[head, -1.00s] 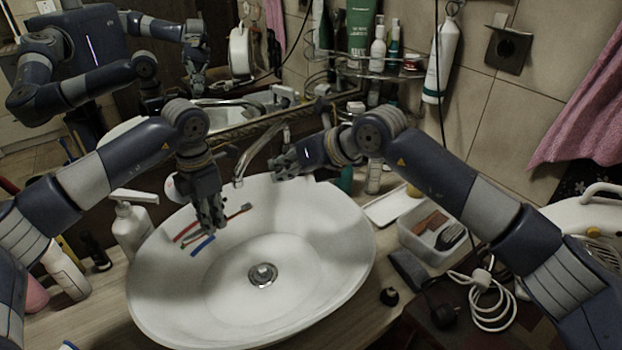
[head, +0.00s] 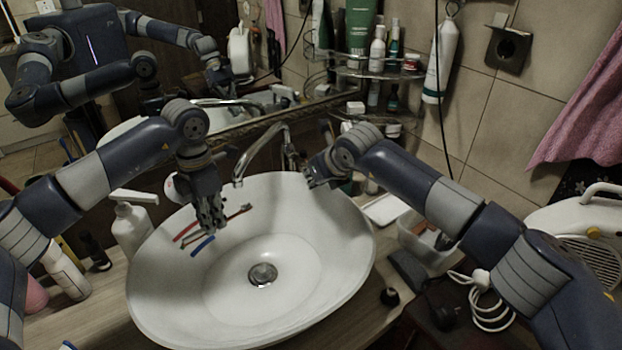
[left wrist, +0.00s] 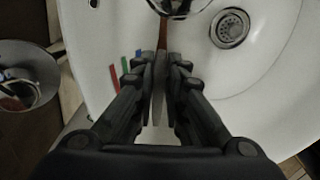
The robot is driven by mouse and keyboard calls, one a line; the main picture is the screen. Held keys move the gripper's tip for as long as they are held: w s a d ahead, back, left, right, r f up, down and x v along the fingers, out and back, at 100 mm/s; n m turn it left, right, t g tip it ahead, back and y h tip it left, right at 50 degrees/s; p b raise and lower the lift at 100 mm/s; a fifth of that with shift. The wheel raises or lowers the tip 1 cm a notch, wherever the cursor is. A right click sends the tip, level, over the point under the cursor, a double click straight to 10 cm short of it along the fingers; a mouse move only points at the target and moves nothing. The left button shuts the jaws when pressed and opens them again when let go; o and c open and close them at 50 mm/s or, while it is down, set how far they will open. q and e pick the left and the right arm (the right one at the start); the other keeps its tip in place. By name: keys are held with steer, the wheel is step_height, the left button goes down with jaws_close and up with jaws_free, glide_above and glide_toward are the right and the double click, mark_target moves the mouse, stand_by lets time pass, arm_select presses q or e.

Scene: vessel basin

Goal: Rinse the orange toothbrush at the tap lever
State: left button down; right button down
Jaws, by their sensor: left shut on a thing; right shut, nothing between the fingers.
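My left gripper (head: 213,222) is shut on the orange toothbrush (head: 238,212), over the back left of the white basin (head: 335,240). The brush sticks out to the right, below and near the tap spout (head: 258,152). In the left wrist view the orange-brown handle (left wrist: 162,36) stands between the fingers and reaches up to the metal tap (left wrist: 178,6). The tap body with its lever (head: 289,150) stands behind the basin; the lever's exact position is hard to tell. I see no water stream. My right gripper (head: 311,178) is shut and empty at the back right rim.
Red (head: 186,231) and blue (head: 203,246) brushes lie in the basin; a green one (left wrist: 125,66) shows between them. The drain (head: 263,275) is clear. A soap bottle (head: 131,229) stands left. A clear box (head: 425,245) and white cable (head: 490,305) are right.

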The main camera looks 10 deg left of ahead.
steer(key=shift+x, duration=0.95)
steer(key=shift+r, duration=0.1)
steer(key=shift+w+a+r, duration=0.15)
steer(key=shift+r, duration=0.7)
